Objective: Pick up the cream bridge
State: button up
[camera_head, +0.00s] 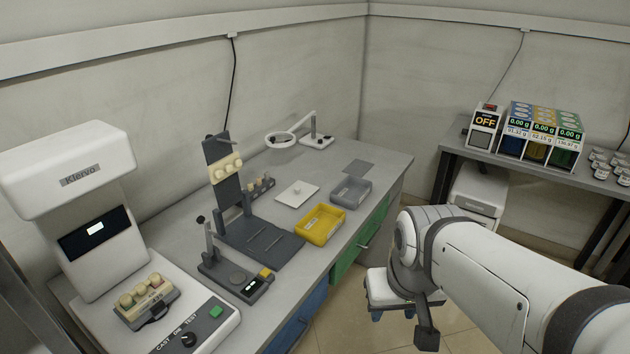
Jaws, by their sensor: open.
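A cream bridge (227,168) of several rounded units sits on the dark upright rack (227,196) on the bench. Another row of cream rounded pieces (140,294) sits in a holder on the white machine's base at the left. I cannot tell from their look alone which one is meant. My gripper (393,316) hangs low at the end of my white arm, in front of the bench and right of the rack. It is open, points down and is clear of both cream pieces. Its fingers are small and partly hidden.
A yellow tray (320,226), a grey tray (351,192) and a white plate (296,194) are on the bench right of the rack. A small dark device (238,284) stands before it. A ring lamp (281,140) is behind. Dispensers (540,134) stand on the right-hand table.

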aim_at(125, 301)
jog(key=u, duration=1.45)
jog(key=k, duration=0.5)
jog(key=u, duration=0.5)
jog(key=i, duration=0.6)
jog(key=z, duration=0.2)
